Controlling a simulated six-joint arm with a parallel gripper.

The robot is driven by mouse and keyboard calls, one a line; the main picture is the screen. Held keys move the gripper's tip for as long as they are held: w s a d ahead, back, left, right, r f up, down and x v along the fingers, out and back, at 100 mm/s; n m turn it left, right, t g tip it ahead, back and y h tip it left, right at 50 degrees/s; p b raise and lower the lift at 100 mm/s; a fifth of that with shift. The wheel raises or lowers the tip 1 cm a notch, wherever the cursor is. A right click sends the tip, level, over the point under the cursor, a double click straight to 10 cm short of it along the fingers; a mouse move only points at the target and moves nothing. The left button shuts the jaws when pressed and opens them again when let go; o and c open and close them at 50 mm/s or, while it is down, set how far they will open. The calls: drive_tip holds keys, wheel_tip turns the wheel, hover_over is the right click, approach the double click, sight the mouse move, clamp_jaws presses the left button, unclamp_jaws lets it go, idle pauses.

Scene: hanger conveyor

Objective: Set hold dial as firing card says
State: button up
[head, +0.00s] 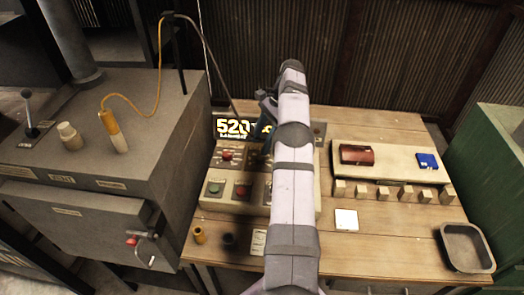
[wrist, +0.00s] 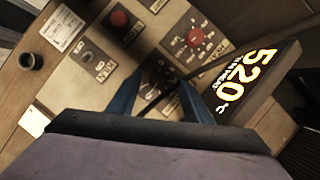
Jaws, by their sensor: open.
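The pale control panel (head: 225,172) stands on the wooden table, with red and green controls on its face. A display (head: 233,128) behind it reads 520; in the wrist view the display (wrist: 245,80) reads 520 °C. My gripper (wrist: 157,92) is open, its two blue fingers pointing at the panel. A dark dial (wrist: 155,72) shows between and just beyond the fingertips; I cannot tell whether they touch it or read its setting. My arm hides much of the panel in the head view. A printed card (head: 258,242) lies on the table, its text too small to read.
A grey kiln (head: 105,190) with an orange-handled probe (head: 113,132) stands left. A shelf (head: 385,187) with a red-brown piece and a blue piece is on the right, near a grey tray (head: 467,248). A cable crosses close to my fingers in the wrist view.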

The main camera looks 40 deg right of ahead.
wheel_tip(320, 180, up, 4)
drive_tip(key=shift+r+p, duration=0.25)
drive_tip(key=shift+p, duration=0.45)
